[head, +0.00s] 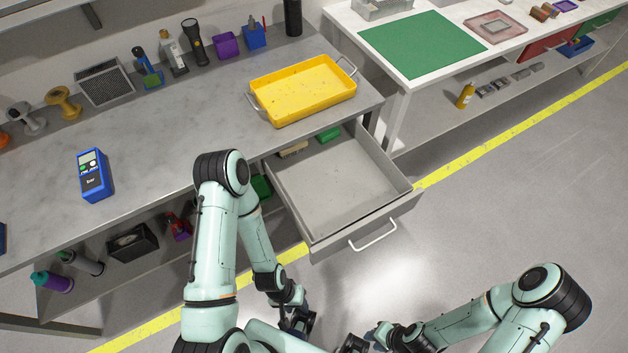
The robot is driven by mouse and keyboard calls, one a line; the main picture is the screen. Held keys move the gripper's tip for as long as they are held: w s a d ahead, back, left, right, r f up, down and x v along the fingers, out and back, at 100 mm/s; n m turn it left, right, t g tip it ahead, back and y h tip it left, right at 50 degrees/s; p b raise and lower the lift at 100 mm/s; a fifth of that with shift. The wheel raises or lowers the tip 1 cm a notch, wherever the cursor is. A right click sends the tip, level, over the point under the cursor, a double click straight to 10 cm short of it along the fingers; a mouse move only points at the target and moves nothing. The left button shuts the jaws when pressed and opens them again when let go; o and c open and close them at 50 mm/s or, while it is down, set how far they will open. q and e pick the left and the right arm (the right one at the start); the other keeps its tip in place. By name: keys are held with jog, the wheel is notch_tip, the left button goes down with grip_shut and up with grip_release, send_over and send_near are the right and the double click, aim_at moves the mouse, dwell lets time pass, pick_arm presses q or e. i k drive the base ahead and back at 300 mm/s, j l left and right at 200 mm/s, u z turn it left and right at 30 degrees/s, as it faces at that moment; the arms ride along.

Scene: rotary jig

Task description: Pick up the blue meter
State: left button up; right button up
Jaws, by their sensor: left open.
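The blue meter (94,176) lies on the grey workbench at the left, with a small display, a green button and a light label on its face. My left gripper (299,321) is low at the bottom middle, in front of the bench and well away from the meter. It is open, and I see nothing in it. My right gripper (358,342) is at the bottom edge, partly cut off, far from the meter. I cannot make out its jaws.
A yellow tray (303,90) stands on the grey workbench (190,130). An open drawer (338,188) sticks out below it. Several tools line the bench's back. A shelf under the bench holds bottles and a dark box (133,243). The bench around the meter is clear.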

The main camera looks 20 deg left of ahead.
aim_at(94, 181)
jog(key=k+j, duration=0.15)
jog(key=k, duration=0.25)
jog(key=k+u, duration=0.1)
jog(key=u, duration=2.15)
jog(key=i+j, duration=0.15)
jog(key=j+z, duration=0.05)
jog(key=j, duration=0.05)
